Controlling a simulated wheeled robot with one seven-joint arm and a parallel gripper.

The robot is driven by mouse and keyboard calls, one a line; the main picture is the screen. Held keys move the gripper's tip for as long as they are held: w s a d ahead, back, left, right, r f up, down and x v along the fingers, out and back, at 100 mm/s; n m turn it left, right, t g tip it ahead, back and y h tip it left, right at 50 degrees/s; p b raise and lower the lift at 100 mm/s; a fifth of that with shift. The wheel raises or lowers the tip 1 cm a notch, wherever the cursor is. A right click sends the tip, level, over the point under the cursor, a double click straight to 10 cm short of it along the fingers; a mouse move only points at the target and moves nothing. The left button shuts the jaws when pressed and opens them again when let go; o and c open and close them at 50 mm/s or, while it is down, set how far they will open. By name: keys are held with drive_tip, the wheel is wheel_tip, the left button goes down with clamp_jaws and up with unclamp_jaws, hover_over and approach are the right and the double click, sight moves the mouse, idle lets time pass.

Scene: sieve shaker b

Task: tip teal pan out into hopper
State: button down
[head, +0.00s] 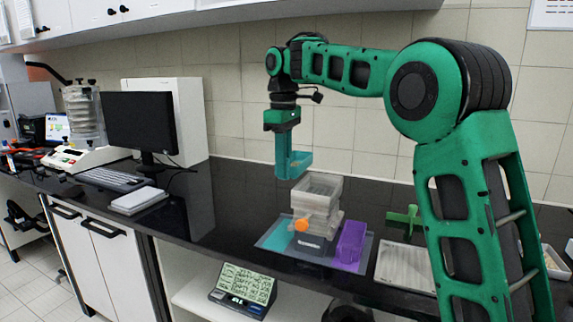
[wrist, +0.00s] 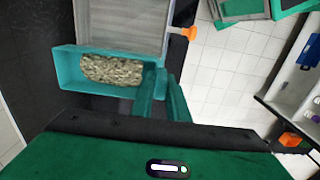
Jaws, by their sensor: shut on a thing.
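The teal pan (head: 299,164) is held in the air above and slightly left of the hopper in the head view. In the wrist view the teal pan (wrist: 66,72) holds a pile of pale grainy material (wrist: 112,70). My gripper (head: 283,160) points down, shut on the pan's side; its fingers (wrist: 163,92) show at the pan's right end in the wrist view. The hopper (head: 318,188) is a clear-grey open-topped box on a stand with an orange knob (head: 301,225). It also shows in the wrist view (wrist: 125,22), beside the pan, with a grey inside.
A purple pan (head: 350,243) stands right of the hopper on a blue-grey mat (head: 273,238). A pale tray (head: 405,268) and a green tool (head: 404,216) lie further right. A monitor (head: 140,122), keyboard (head: 110,179) and sieve shaker (head: 83,120) stand left. The counter between is mostly clear.

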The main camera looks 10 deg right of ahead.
drive_tip(key=shift+w+d, duration=0.1)
drive_tip(key=shift+d, duration=0.35)
drive_tip(key=shift+d, duration=0.1)
